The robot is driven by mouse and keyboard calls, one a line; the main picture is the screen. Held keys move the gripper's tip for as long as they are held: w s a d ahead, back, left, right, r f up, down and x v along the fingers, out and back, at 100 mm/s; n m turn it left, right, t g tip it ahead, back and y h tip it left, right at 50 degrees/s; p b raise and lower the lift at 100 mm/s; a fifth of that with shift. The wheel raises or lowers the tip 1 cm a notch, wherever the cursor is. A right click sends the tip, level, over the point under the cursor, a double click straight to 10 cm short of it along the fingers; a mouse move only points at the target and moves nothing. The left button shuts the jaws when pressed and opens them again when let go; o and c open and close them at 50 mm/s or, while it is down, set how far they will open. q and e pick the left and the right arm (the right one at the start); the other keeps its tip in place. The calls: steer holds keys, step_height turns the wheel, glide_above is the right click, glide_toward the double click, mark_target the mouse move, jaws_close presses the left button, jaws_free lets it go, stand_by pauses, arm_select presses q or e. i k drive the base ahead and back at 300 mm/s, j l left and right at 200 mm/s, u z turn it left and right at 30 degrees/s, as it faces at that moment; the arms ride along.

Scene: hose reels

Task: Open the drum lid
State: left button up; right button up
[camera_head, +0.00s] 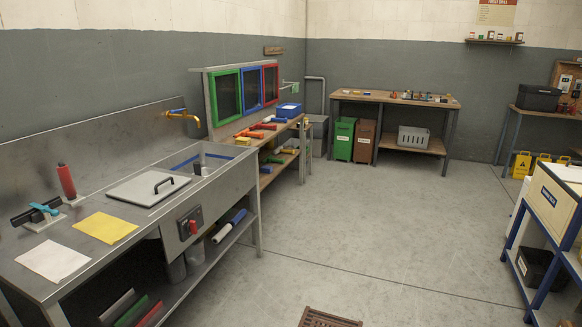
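I cannot make out a drum for certain in the head view. A flat, square grey lid (140,190) lies level on the steel counter at the left, beside the sink basin. It has a black bar handle (164,184) on top and looks closed; what is under it is hidden. Neither of my grippers is in view, so nothing is seen touching the lid.
The steel sink counter (90,262) runs along the left wall, with a yellow cloth (105,227) and white cloth (53,260). A cream box (552,198) sits on a blue-framed stand at right. A workbench (395,99) stands at the back. The middle floor is clear around a brown grate (330,319).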

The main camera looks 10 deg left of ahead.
mark_target(147, 190)
steer(key=i+u, duration=0.2)
steer(key=i, duration=0.25)
steer(key=i+u, duration=0.2)
steer(key=i, duration=0.25)
steer(key=i+l+u, duration=0.25)
steer(key=i, duration=0.2)
steer(key=i+l+u, duration=0.2)
steer(key=i, duration=0.2)
